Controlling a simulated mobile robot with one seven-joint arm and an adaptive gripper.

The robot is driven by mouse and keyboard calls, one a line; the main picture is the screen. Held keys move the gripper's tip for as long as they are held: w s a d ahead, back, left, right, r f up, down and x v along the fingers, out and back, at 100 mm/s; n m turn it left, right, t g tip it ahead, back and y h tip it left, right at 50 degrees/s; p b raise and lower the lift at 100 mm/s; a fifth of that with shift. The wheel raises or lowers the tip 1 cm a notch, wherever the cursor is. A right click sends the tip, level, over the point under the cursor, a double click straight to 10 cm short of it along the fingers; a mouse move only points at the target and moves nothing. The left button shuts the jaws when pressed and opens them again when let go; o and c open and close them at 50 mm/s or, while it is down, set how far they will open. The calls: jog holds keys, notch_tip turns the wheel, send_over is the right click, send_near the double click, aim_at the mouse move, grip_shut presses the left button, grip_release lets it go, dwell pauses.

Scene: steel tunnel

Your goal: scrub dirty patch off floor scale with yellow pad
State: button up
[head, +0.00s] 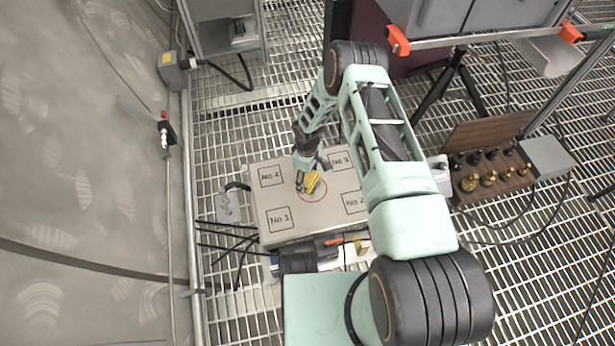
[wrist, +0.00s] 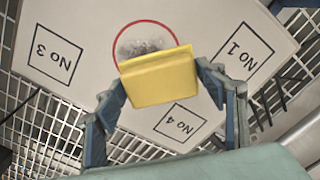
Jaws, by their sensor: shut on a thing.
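The floor scale (head: 300,218) is a flat grey plate on the grating, with boxed labels No 1 to No 4 near its corners. In the wrist view the scale (wrist: 90,20) shows a red circle at its middle with a dark grey dirty patch (wrist: 140,46) inside. My gripper (wrist: 160,80) is shut on the yellow pad (wrist: 158,78), with a finger at each side. The pad covers the near part of the circle and hides part of the patch. In the head view the pad (head: 312,182) is over the circle. I cannot tell whether it touches the plate.
A wooden board with brass weights (head: 488,180) stands to the right of the scale, beside a grey box (head: 547,158). Tools (head: 335,241) lie at the scale's near edge. A curved wall (head: 90,180) and pipe bound the left. Bare grating (head: 240,125) lies beyond the scale.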

jog(key=shift+f+b, duration=1.7)
jog(key=shift+f, duration=1.15)
jog(key=shift+f, duration=1.1)
